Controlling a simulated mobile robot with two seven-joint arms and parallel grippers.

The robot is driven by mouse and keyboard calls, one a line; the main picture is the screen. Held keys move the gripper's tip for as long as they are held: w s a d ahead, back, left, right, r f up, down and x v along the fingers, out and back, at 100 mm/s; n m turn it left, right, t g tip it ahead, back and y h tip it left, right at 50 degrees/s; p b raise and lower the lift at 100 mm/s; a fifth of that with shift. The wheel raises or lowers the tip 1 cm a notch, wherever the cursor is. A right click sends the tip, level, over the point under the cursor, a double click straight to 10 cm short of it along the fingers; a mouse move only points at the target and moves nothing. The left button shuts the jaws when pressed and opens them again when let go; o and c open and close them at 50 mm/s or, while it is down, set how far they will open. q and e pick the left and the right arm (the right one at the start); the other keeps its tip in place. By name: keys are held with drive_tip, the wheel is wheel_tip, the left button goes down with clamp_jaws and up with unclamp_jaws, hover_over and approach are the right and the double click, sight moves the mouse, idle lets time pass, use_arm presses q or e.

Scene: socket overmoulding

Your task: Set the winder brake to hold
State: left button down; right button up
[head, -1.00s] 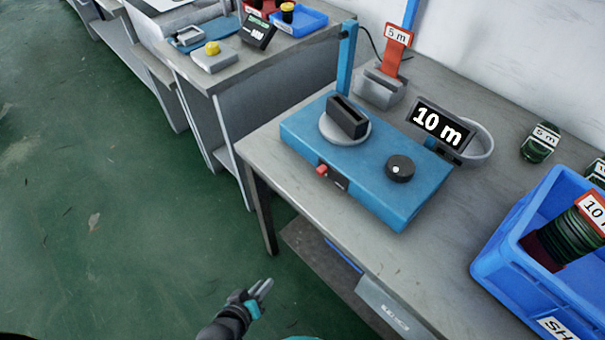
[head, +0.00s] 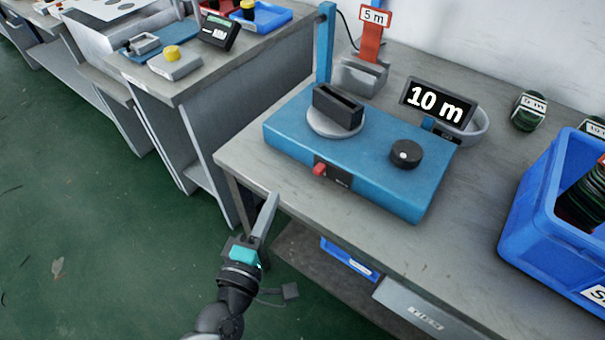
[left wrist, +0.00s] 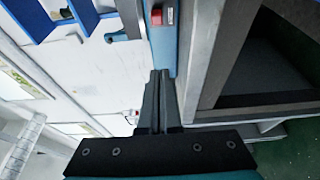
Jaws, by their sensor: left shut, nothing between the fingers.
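The winder is a blue box (head: 350,190) on the grey table, with a round plate carrying a black block (head: 338,106) on top and a black knob (head: 406,154) at the right. A red switch (head: 319,169) sits on a black plate on its front face; it also shows in the left wrist view (left wrist: 156,17). I take this to be the brake. My left gripper (head: 268,212) is shut and empty, just off the table's front edge, below and left of the red switch. In the left wrist view its fingers (left wrist: 160,77) point toward the winder. My right gripper is not in view.
A "10 m" display (head: 437,101) stands behind the winder. A grey holder with a red "5 m" tag (head: 375,18) is at the back. A blue crate (head: 535,190) stands at the right. The table's front edge (head: 300,215) lies close to my left gripper.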

sight(320, 169)
use_arm(q)
drive_tip(key=shift+w, duration=0.1)
drive_tip(key=b+x, duration=0.1)
drive_tip(key=x, duration=0.8)
drive_tip(key=shift+w+d, duration=0.15)
drive_tip(key=shift+w, duration=0.2)
drive_tip(key=s+d, duration=0.1)
drive_tip(key=d, duration=0.1)
drive_tip(key=shift+s+d, duration=0.3)
drive_tip(key=shift+s, duration=0.1)
drive_tip(key=shift+s+d, duration=0.2)
drive_tip(key=shift+d, duration=0.1)
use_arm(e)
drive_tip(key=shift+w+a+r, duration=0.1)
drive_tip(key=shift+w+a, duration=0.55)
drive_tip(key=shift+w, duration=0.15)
